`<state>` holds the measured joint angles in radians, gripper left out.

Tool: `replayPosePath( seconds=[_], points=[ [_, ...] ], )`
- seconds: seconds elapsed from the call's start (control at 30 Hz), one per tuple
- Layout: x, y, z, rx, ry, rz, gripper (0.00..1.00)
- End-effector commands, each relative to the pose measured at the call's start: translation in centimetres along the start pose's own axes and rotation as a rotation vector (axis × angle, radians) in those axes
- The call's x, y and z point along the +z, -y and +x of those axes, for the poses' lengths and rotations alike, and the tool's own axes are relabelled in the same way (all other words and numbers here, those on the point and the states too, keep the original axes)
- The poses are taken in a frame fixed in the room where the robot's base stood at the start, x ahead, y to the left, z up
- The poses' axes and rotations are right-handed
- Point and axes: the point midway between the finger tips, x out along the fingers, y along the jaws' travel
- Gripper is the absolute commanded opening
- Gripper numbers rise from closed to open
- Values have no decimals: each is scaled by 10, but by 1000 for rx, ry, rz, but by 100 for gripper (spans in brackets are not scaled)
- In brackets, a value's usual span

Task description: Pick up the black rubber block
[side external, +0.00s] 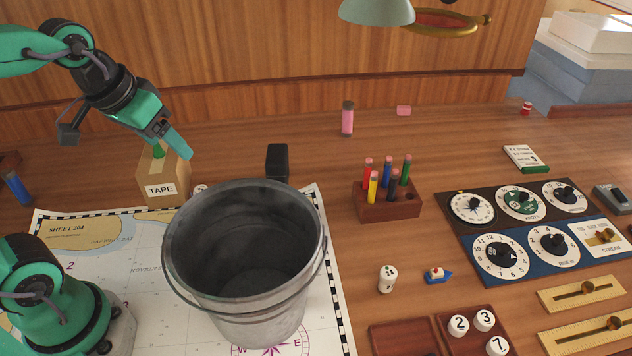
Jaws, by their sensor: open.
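The black rubber block (277,161) stands upright on the wooden table, just behind the metal bucket. The bucket hides its lower part. My gripper (174,153) is open and empty, in front of or above the tape box at the left. It is to the left of the block and apart from it, with its fingers angled down to the right.
A large metal bucket (185,270) stands on the chart (100,262). The cardboard tape box (171,190) is left of the block. A wooden pen rack (385,204) with several coloured pens stands to the right. The table behind the block is clear.

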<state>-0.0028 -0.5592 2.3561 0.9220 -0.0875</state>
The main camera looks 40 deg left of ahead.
Motion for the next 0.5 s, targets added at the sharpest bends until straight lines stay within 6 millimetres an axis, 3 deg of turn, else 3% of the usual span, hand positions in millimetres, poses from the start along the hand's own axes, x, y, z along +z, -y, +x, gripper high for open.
replayPosePath(
  seconds=[0.5],
  points=[
    [-86,-5,46,-28,142,-187,71]
  ],
)
